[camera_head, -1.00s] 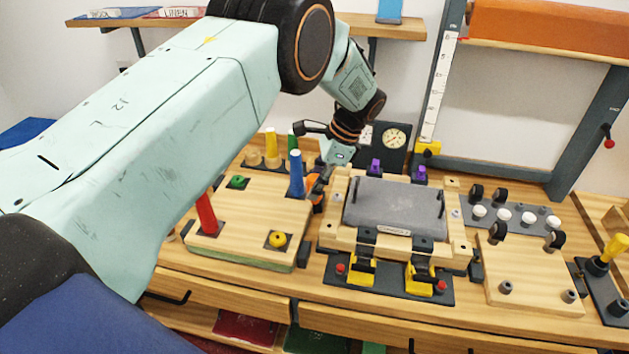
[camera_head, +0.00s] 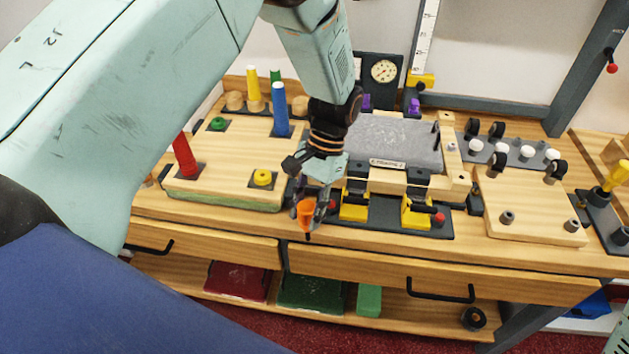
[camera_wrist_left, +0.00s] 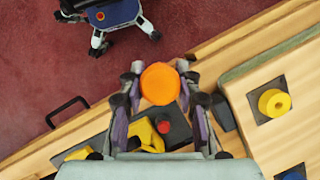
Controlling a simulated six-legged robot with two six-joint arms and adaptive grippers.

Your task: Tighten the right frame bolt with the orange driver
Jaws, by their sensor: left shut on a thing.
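The orange driver (camera_head: 306,214) is held in my left gripper (camera_head: 313,205), over the front edge of the counter, left of the yellow clamps. In the left wrist view the driver's round orange end (camera_wrist_left: 160,84) sits between the fingertips. The fingers hide part of the driver, and its tip is hard to make out. The wooden frame (camera_head: 458,183) around the grey slab (camera_head: 395,138) stands right of and behind the gripper, apart from the driver. Small dark spots show on the frame's right side; I cannot tell which is the right bolt. My right gripper is out of view.
Two yellow clamps (camera_head: 417,212) stand in front of the frame. A board with coloured pegs (camera_head: 225,188) lies to the left, and a board with black rollers (camera_head: 535,215) to the right. A dial gauge (camera_head: 383,72) stands behind. Drawers with handles (camera_head: 440,291) run below the front edge.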

